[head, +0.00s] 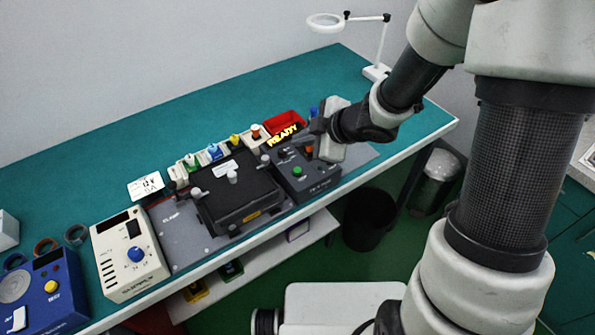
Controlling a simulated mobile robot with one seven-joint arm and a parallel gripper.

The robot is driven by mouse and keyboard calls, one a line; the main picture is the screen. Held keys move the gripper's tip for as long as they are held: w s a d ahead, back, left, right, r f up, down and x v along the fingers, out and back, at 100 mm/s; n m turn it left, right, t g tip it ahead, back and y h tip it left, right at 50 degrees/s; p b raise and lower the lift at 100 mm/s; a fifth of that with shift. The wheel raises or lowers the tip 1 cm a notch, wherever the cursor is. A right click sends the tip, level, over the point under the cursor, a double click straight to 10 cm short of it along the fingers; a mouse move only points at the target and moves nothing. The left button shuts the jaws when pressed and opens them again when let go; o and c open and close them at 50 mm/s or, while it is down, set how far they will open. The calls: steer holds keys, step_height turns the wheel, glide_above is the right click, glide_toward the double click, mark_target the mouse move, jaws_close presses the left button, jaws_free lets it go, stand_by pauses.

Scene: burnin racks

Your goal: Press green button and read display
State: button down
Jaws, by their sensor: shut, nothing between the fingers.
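The green button (297,171) sits on the top face of a dark grey control box (322,184) on the bench. An orange-red button (309,150) is behind it, close to my gripper. The display (282,134) at the back of the box reads "READY" in yellow letters. My gripper (308,131) is shut and empty. It appears above the back part of the box, up and right of the green button and beside the display. Its fingertips are small and dark here, and I cannot tell if they touch anything.
A black fixture (238,193) stands left of the box on a grey plate. A cream supply unit (128,254) and a blue unit (46,290) are at the left. A red bin (284,122) and a magnifier lamp (326,22) stand behind. The teal bench (250,92) is clear at the back.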

steer(key=b, duration=0.7)
glide_above(301, 175)
step_height(301, 175, down, 8)
steer(key=shift+r, duration=0.2)
steer(key=shift+f, duration=0.1)
stand_by(1.2)
steer(key=shift+f, duration=0.35)
steer(key=shift+f+b, duration=0.4)
steer(key=shift+f, duration=0.05)
stand_by(0.6)
steer(key=shift+r, duration=0.1)
steer(key=shift+r+p, duration=0.8)
steer(key=shift+p, duration=0.15)
step_height(301, 175, up, 5)
steer(key=p, duration=0.5)
